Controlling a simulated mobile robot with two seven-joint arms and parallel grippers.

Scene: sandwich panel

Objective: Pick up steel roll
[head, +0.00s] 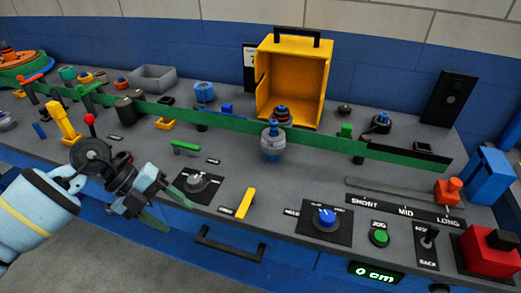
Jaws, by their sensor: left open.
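No object is plainly marked as the steel roll. A grey metallic roll-like piece (273,142) stands at the middle of the bench, by the long green strip (215,122). Another small grey coil-like piece (6,121) sits at the far left edge. I cannot tell which of them is the steel roll. My left gripper (174,209) is open and empty over the front left of the bench, near a black dial (196,184). It is left of and nearer than the middle grey piece, and apart from it. My right gripper is not in view.
A yellow open box (291,80) stands at the back. A grey tray (153,77) and a blue roll (204,92) are at back left. A yellow lever (67,123) stands behind my arm. A blue knob (325,216) and a red block (487,251) line the front right.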

